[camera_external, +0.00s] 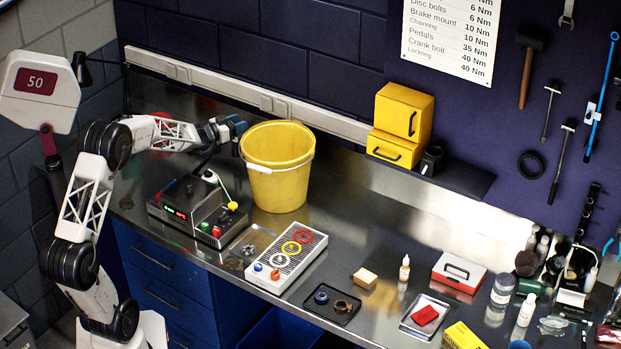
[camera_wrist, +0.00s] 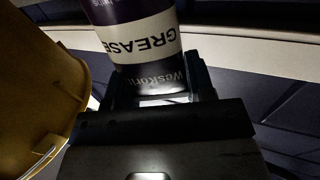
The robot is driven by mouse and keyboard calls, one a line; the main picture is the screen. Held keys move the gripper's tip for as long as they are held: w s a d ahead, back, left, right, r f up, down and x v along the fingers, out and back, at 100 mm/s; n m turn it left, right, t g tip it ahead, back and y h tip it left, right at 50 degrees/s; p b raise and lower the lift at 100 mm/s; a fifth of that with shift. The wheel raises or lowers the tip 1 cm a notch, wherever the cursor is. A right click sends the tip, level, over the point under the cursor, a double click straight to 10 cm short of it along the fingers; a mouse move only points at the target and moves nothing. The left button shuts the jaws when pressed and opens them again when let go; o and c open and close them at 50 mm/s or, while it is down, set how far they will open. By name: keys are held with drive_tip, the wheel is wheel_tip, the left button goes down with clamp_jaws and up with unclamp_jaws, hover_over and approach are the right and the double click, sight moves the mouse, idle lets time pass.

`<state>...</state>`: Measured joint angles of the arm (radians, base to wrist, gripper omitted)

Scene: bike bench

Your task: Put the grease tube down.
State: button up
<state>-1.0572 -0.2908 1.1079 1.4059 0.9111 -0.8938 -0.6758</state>
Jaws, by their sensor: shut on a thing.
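The grease tube (camera_wrist: 140,35) fills the upper middle of the wrist view. It is dark with a white band lettered GREASE, and the lettering is upside down there. My gripper (camera_wrist: 158,84) is shut on the lower end of the tube, with a finger on each side. In the external view my gripper (camera_external: 236,130) is at the back left of the bench, above the worktop and close to the left rim of the yellow bucket (camera_external: 278,180). The tube is hard to make out there. The bucket also shows at the left of the wrist view (camera_wrist: 35,95).
A soldering-style control box (camera_external: 200,212) with cables stands below my arm. A grey panel with coloured rings (camera_external: 288,258) lies in front of the bucket. Yellow boxes (camera_external: 402,120) stand at the back. The steel worktop (camera_external: 345,215) is bare right of the bucket.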

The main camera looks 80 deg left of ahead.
drive_tip(key=shift+f, duration=0.1)
drive_tip(key=shift+f, duration=2.2)
drive_tip(key=o, duration=1.2)
drive_tip(key=shift+o, duration=0.2)
drive_tip(key=shift+s+d, duration=0.15)
drive_tip(key=shift+s, duration=0.25)
drive_tip(key=v, duration=0.6)
drive_tip(key=shift+s, duration=0.35)
drive_tip(key=shift+d+r, duration=0.15)
drive_tip(key=shift+r, duration=0.05)
